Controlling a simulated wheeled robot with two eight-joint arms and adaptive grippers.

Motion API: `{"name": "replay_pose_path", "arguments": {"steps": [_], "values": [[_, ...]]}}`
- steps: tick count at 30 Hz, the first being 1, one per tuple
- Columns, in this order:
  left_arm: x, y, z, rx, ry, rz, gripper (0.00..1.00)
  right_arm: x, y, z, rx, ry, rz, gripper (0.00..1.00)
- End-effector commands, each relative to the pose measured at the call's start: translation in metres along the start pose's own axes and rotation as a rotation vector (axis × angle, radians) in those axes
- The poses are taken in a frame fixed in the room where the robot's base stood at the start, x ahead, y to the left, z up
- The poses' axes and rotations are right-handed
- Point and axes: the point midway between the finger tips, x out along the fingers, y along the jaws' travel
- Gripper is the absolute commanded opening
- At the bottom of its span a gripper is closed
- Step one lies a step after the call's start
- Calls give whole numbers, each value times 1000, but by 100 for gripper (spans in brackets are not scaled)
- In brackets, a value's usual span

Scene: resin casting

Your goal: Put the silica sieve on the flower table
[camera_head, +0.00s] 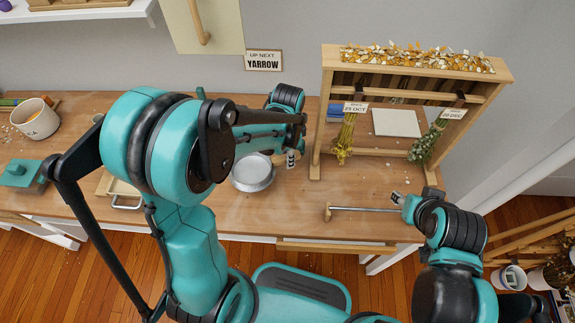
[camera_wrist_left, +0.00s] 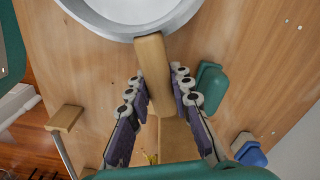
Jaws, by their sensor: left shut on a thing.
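The silica sieve (camera_head: 253,172) is a round, silver-rimmed pan with a pale inside, over the wooden bench in the head view. Its rim (camera_wrist_left: 130,32) and wooden handle (camera_wrist_left: 153,70) show in the left wrist view. My left gripper (camera_head: 292,158) is shut on the handle; its fingers (camera_wrist_left: 158,103) lie on both sides of it. I cannot tell whether the pan touches the bench top. My right gripper (camera_head: 399,199) is at the bench's right front, beside a metal rod; its jaw state is unclear. The wooden table (camera_head: 285,215) carries a flower-drying rack (camera_head: 328,110).
Hanging bunches, yellow (camera_head: 344,140) and green (camera_head: 426,146), are in the rack. A metal rod with a wooden end (camera_head: 327,212) lies near the front edge. A beige pot (camera_head: 35,118) and teal box (camera_head: 22,173) stand left. Bare wood lies between sieve and rod.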

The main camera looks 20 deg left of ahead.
Motion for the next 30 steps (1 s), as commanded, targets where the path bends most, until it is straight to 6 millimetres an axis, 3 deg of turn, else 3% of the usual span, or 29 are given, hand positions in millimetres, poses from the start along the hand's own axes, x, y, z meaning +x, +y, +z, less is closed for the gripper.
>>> {"name": "replay_pose_path", "arguments": {"steps": [5,13,29,30], "values": [[8,-8,-3,0,0,0,0,4,0,3,0,0,0,40],[46,-8,-3,0,0,0,0,20,0,14,0,0,0,40],[54,-7,-3,0,0,1,0,25,0,18,0,0,0,40],[54,-7,-3,0,0,1,26,25,0,18,0,0,0,40]]}}
